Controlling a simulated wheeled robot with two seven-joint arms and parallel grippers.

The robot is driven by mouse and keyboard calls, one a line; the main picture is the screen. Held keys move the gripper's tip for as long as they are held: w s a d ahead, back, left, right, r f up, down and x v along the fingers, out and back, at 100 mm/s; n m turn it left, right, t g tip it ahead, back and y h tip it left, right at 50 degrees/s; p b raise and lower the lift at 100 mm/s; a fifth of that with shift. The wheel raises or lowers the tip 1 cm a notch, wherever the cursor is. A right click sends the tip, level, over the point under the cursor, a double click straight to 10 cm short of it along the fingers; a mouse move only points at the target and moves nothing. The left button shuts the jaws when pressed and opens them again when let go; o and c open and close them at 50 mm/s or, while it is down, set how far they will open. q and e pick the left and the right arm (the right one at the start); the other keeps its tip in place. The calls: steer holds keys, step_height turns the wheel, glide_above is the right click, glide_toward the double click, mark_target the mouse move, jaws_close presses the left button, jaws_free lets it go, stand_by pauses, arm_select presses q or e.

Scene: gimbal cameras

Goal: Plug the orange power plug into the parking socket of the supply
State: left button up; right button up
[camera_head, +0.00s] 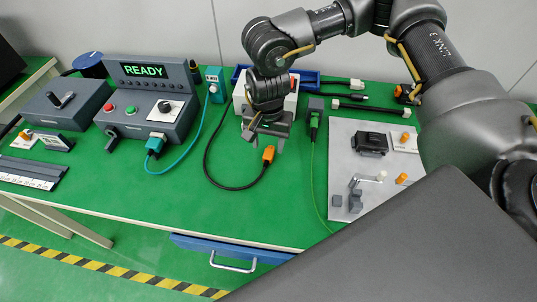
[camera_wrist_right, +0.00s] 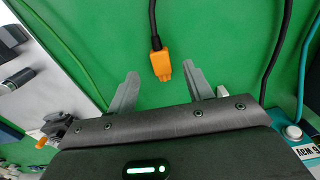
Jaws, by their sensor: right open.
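The orange power plug (camera_head: 268,154) lies on the green bench top at the end of a black cable (camera_head: 208,165). My right gripper (camera_head: 263,144) is open and empty, low over the bench beside the plug. In the right wrist view the plug (camera_wrist_right: 161,66) shows at the opening between the two fingertips (camera_wrist_right: 160,73), touching neither. The cable leads back toward a white box (camera_head: 291,100), probably the supply, which my right arm partly hides. I cannot make out the parking socket. My left gripper is not in view.
A grey console (camera_head: 150,100) reading READY has a teal plug and cable (camera_head: 188,145). A teal box (camera_head: 213,80) stands behind. A green cable (camera_head: 314,170) and a grey plate with fittings (camera_head: 345,150) lie to the right. The front middle of the bench is clear.

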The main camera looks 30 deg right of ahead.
mark_target(268, 154)
step_height(268, 154, down, 4)
steer(key=shift+w+d+r+p, duration=0.1)
steer(key=shift+p, duration=0.3)
steer(key=shift+f, duration=0.5)
steer(key=c, duration=1.1)
steer(key=shift+r, duration=0.15)
